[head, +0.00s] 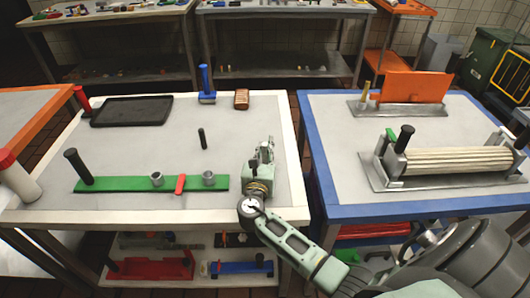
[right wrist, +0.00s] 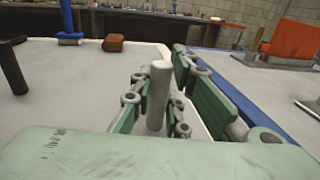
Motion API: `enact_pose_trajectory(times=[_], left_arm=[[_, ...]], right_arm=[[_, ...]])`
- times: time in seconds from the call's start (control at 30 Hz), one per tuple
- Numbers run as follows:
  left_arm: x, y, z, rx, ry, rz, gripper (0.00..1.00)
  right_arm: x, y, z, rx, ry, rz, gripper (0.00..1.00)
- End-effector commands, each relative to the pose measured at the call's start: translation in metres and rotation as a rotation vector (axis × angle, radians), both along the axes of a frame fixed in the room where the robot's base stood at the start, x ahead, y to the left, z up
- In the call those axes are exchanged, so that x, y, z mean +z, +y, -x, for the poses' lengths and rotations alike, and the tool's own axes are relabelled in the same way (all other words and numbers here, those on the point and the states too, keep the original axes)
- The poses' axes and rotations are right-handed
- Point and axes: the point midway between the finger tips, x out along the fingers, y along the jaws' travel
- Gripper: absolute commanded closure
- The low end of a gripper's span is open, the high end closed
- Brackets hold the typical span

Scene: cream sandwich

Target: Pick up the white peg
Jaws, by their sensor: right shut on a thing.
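My right gripper (head: 264,154) is low over the right edge of the white-rimmed table, beside the right end of the green bar. In the right wrist view the white peg (right wrist: 158,90) stands upright between the green finger pads (right wrist: 165,100), and the gripper is shut on it. The peg's lower end is partly hidden by the gripper's body, so I cannot tell whether it touches the table. In the head view the gripper hides the peg. My left gripper is not in view.
The green bar (head: 120,185) holds a black post, two grey rings and a red handle. A black peg (head: 202,138), blue tool (head: 206,90), brown block (head: 241,98) and black tray (head: 132,110) are behind. A blue-rimmed table (head: 330,190) with a roller press (head: 450,163) stands right.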

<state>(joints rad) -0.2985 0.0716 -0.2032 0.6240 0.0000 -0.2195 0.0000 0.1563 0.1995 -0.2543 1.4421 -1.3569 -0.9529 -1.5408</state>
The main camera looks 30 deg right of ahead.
Motion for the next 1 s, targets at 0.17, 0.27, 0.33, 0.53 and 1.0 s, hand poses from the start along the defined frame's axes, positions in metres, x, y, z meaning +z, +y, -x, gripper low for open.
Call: enact_pose_trajectory(times=[0.17,0.27,0.33,0.53,1.0], left_arm=[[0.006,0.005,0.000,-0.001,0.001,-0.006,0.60],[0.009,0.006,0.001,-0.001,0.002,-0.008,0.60],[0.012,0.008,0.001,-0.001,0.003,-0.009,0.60],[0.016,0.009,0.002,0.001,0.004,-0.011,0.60],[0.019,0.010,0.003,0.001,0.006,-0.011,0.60]], right_arm=[[0.030,0.000,0.000,0.000,-0.004,0.000,1.00],[0.043,-0.012,0.015,-0.002,0.001,0.002,1.00],[0.053,-0.021,0.029,-0.001,0.001,0.003,1.00],[0.079,-0.046,0.064,0.000,0.001,0.004,1.00],[0.102,-0.068,0.095,0.000,0.001,0.001,1.00]])
